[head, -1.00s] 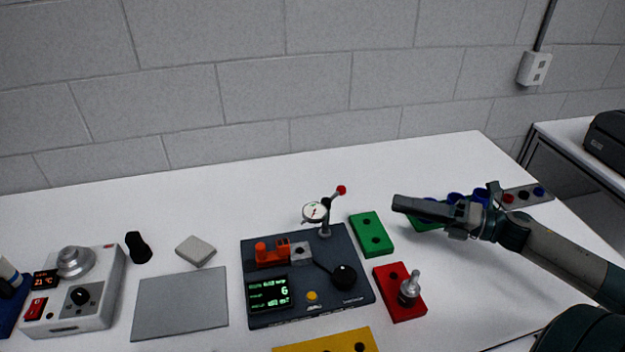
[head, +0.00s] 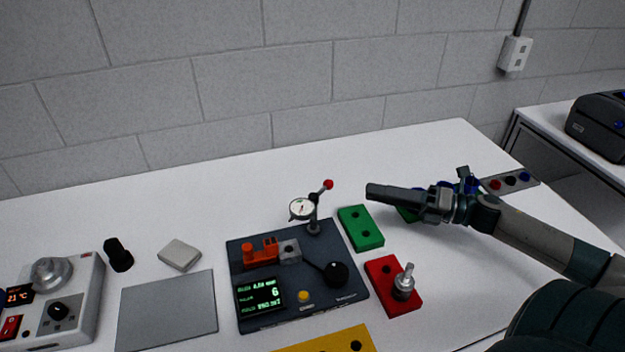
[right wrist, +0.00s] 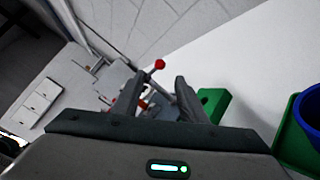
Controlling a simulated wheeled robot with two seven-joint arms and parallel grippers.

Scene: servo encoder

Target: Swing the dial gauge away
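The dial gauge (head: 302,209) has a round white face and sits on a short post (head: 313,227) at the back right corner of the dark test station (head: 345,295). A thin lever with a red ball (head: 328,184) rises from it to the upper right. The red ball also shows in the right wrist view (right wrist: 160,64), between and beyond the fingertips. My right gripper (head: 370,193) points left, to the right of the gauge and apart from it. Its fingers (right wrist: 161,85) are spread with nothing held. My left gripper is out of view.
A green block (head: 370,238) and a red block (head: 380,268) with a metal shaft piece stand right of the station. Blue bins (head: 445,187) lie under my right arm. A grey mat (head: 150,320) and grey box (head: 180,253) are left. The table's back is clear.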

